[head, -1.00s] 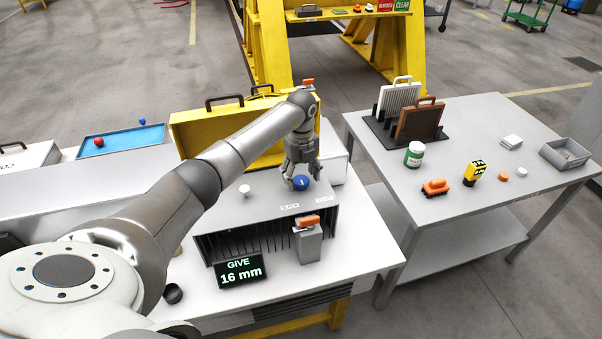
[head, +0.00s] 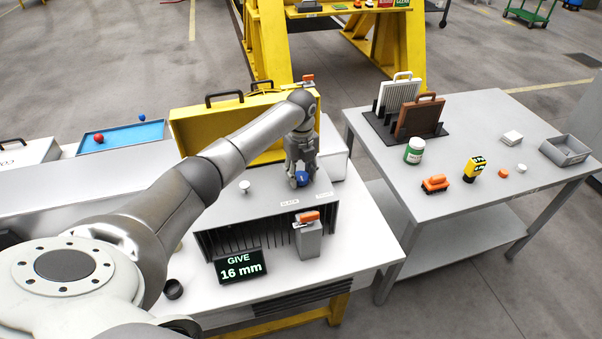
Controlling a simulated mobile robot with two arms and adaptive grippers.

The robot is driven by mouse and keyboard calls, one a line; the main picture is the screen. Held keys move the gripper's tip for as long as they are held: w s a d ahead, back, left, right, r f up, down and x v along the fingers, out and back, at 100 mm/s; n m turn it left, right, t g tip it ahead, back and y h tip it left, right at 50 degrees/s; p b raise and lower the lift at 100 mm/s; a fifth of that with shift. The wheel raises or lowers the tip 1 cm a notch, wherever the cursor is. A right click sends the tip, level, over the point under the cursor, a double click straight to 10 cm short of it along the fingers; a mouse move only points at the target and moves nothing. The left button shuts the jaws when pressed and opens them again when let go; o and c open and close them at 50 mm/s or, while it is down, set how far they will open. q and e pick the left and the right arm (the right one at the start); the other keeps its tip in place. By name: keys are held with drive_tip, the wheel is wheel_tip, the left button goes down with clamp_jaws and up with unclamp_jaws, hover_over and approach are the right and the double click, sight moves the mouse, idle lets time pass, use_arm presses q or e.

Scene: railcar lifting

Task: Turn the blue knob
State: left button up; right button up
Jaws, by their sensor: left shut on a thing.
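The blue knob (head: 302,177) sits on top of a grey box (head: 262,199) on the white table, near the box's right part. My left gripper (head: 302,180) points down from above with its fingers around the knob, shut on it. The fingers hide part of the knob. A small white mark shows on the knob's top. My right gripper is not in the head view.
A white knob (head: 244,186) stands on the box left of the blue one. An orange-handled switch (head: 308,230) and a display reading "GIVE 16 mm" (head: 240,267) stand in front. A yellow case (head: 220,131) is behind. A grey table (head: 490,150) with several items stands at right.

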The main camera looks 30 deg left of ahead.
use_arm(q)
drive_tip(key=m+b, duration=0.2)
drive_tip(key=m, duration=0.1)
drive_tip(key=shift+f, duration=0.1)
drive_tip(key=m+b, duration=0.3)
drive_tip(key=m, duration=0.1)
drive_tip(key=shift+m, duration=0.3)
drive_tip(key=m+b, duration=0.2)
drive_tip(key=m, duration=0.1)
drive_tip(key=shift+m, duration=0.3)
drive_tip(key=m+b, duration=0.1)
drive_tip(key=m, duration=0.2)
drive_tip(key=shift+a+m+b, duration=0.1)
drive_tip(key=shift+m+b, duration=0.2)
drive_tip(key=shift+m, duration=0.1)
drive_tip(key=m+b, duration=0.1)
drive_tip(key=m, duration=0.2)
drive_tip(key=m+b, duration=0.1)
drive_tip(key=m, duration=0.5)
drive_tip(key=m+b, duration=0.1)
drive_tip(key=shift+r+m, duration=0.2)
drive_tip(key=shift+m, duration=0.2)
drive_tip(key=m, duration=0.4)
drive_tip(key=shift+w, duration=0.1)
drive_tip(key=m+b, duration=0.1)
drive_tip(key=m, duration=0.8)
drive_tip(key=shift+m, duration=0.3)
drive_tip(key=m, duration=0.4)
drive_tip(key=shift+m+b, duration=0.3)
drive_tip(key=shift+m, duration=1.8)
